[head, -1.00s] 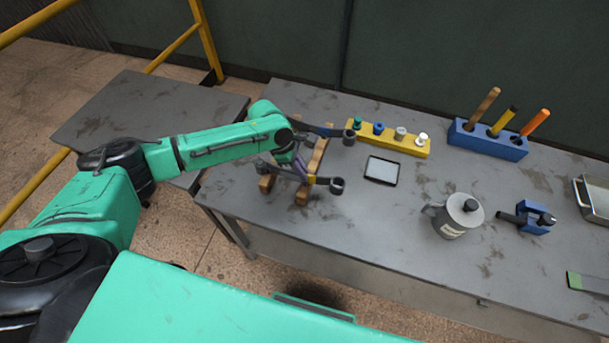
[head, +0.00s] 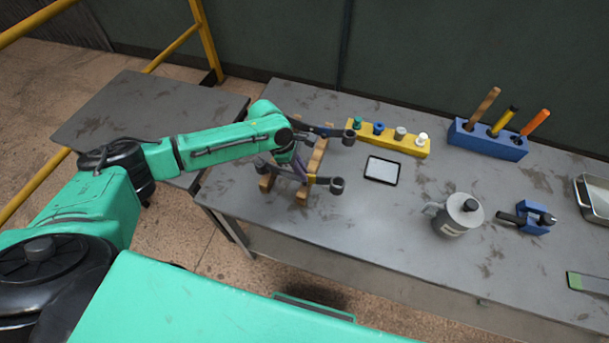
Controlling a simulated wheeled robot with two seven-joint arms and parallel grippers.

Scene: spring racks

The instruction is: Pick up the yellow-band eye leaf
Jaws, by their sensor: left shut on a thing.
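The yellow-band eye leaf (head: 325,182) is a dark leaf spring with a round eye at each end and a yellow band near its right eye. It lies across the wooden rack (head: 302,195) at the left of the table. My left gripper (head: 299,172) reaches down over the leaf's middle and is shut on it. The gripper hides part of the leaf, and I cannot tell whether the leaf is clear of the rack. A second leaf with a blue band (head: 325,131) lies behind it. My right gripper is not in view.
A yellow block with several coloured pegs (head: 411,149) and a blue holder with three handled tools (head: 488,142) stand at the back. A framed plate (head: 382,170), a lidded can (head: 459,216) and a blue clamp-like part (head: 535,219) are to the right. The front middle is clear.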

